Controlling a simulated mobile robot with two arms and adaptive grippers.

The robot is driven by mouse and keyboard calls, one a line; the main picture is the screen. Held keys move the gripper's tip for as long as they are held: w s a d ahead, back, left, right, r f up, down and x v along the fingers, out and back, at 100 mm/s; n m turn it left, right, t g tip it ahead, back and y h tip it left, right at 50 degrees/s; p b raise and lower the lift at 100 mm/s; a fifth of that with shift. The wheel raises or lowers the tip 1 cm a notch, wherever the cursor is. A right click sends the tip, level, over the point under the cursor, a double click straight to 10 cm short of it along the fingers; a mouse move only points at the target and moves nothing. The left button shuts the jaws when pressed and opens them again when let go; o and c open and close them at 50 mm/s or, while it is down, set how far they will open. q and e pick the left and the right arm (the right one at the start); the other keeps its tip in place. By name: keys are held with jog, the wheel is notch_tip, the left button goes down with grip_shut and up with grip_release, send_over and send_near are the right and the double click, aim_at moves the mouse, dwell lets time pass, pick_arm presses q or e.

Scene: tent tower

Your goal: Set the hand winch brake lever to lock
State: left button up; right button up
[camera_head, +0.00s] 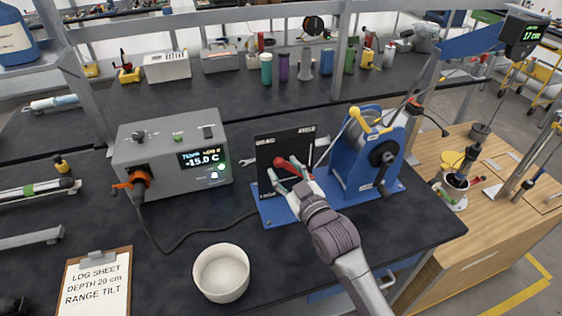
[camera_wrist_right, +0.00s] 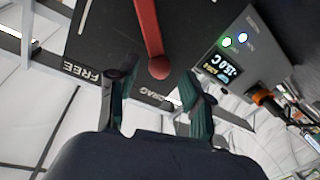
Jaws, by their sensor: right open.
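The hand winch (camera_head: 365,155) is blue, with a drum and crank, on a blue base plate at the bench's right part. Its black brake panel (camera_head: 270,150) stands left of the drum. The red brake lever (camera_head: 281,161) ends in a ball knob. In the right wrist view the lever (camera_wrist_right: 150,30) points toward the DRAG label (camera_wrist_right: 158,97), with the FREE label (camera_wrist_right: 82,71) to its left. A LOCK label is not readable there. My right gripper (camera_head: 284,178) is open in front of the panel, its fingers (camera_wrist_right: 158,76) on either side of the knob. Contact is unclear. My left gripper is out of view.
A grey instrument box (camera_head: 170,155) reading -15.0 C stands left of the winch, its cable running along the bench. A white bowl (camera_head: 221,272) and a clipboard (camera_head: 97,285) lie at the front. A wooden bench (camera_head: 480,235) is on the right.

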jog(key=shift+x, duration=1.25)
jog(key=shift+s, duration=0.1)
grip_shut()
